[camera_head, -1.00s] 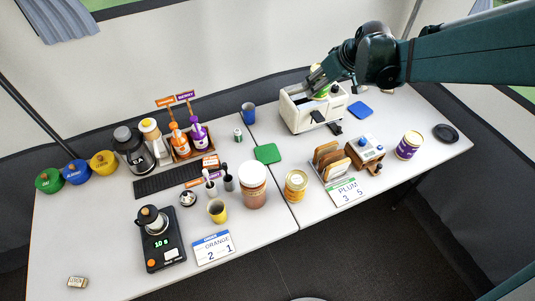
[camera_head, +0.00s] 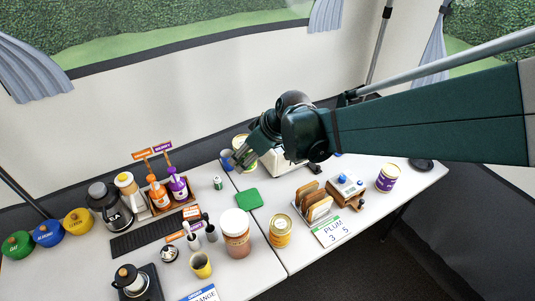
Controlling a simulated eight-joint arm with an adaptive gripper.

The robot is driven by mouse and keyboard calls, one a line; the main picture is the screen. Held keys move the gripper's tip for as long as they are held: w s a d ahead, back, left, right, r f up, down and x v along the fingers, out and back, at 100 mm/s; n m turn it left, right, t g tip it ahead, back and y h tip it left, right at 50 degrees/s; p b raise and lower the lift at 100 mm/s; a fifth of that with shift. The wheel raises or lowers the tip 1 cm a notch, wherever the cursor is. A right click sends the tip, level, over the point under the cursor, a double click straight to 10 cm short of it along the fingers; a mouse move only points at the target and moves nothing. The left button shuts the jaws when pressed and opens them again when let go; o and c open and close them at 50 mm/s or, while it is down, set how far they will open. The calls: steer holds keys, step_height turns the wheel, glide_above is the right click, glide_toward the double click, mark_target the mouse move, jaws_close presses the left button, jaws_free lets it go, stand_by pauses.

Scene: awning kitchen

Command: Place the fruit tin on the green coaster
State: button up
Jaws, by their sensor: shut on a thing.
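The green coaster (camera_head: 249,199) lies flat and bare near the middle of the table. My gripper (camera_head: 241,156) is raised above and behind the coaster, in front of the white toaster. It is shut on a tin (camera_head: 239,140) with a pale yellow-green look, mostly hidden by the fingers; I take it for the fruit tin, but its label cannot be read. The tin is held clear of the coaster. Other tins stand on the table: a yellow one (camera_head: 280,232) and a purple one (camera_head: 387,178).
A blue cup (camera_head: 227,160) stands close to my gripper, and a small green can (camera_head: 217,183) left of the coaster. The white toaster (camera_head: 284,162) is partly hidden by my arm. A toast rack (camera_head: 314,201) and a tall jar (camera_head: 235,234) stand nearer the front.

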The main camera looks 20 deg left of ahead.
step_height(320, 180, down, 9)
stand_by(0.5)
steer(key=b, duration=0.2)
glide_toward(243, 196)
steer(key=shift+w+a, duration=0.25)
steer(key=shift+a, duration=0.35)
steer(key=shift+w+a, duration=0.25)
steer(key=shift+a, duration=0.3)
steer(key=shift+f, duration=0.1)
steer(key=shift+f+b, duration=0.4)
steer(key=shift+f, duration=1.4)
steer(key=shift+f, duration=0.15)
steer(key=o, duration=0.9)
steer(key=shift+o, duration=1.2)
